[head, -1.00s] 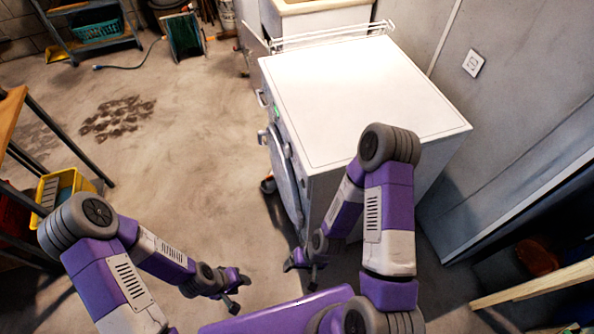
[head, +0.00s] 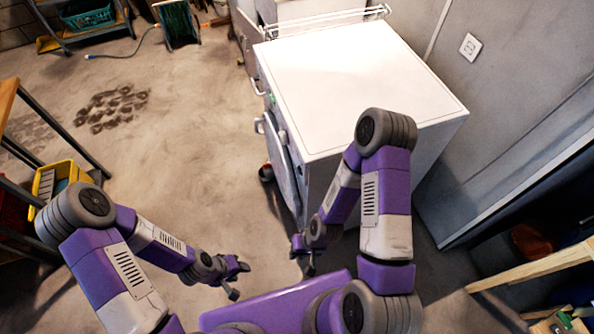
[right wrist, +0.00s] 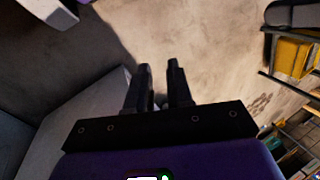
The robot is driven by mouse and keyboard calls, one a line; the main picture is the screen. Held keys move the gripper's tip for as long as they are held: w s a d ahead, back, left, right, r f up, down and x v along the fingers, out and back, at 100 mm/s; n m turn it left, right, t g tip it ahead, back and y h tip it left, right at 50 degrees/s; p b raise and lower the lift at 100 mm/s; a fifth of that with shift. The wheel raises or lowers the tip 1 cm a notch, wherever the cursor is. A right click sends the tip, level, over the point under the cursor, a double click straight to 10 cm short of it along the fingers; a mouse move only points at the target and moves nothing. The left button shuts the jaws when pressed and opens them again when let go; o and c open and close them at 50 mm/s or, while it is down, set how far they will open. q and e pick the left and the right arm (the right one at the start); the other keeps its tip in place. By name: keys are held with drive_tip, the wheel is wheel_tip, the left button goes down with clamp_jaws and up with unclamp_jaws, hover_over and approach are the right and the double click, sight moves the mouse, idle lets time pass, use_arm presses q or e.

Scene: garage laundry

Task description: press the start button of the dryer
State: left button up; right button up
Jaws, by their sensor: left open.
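The dryer is the white box-shaped machine (head: 350,85) in the middle of the head view. Its front faces left and shows at a steep slant, with a small green display (head: 271,99) near the top edge and a round door (head: 280,160) below. I cannot make out the start button. My right gripper (head: 303,259) is low, in front of the dryer's near lower corner and apart from it. In the right wrist view its two fingers (right wrist: 161,75) are apart with nothing between them. My left gripper (head: 240,279) is open and empty over the floor, left of the right gripper.
A white rack (head: 330,18) stands behind the dryer top. A grey wall with a socket (head: 469,46) is to the right. A workbench with a yellow bin (head: 65,178) is at the left. The concrete floor left of the dryer is mostly clear.

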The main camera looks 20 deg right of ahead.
clamp_jaws()
idle(1.2)
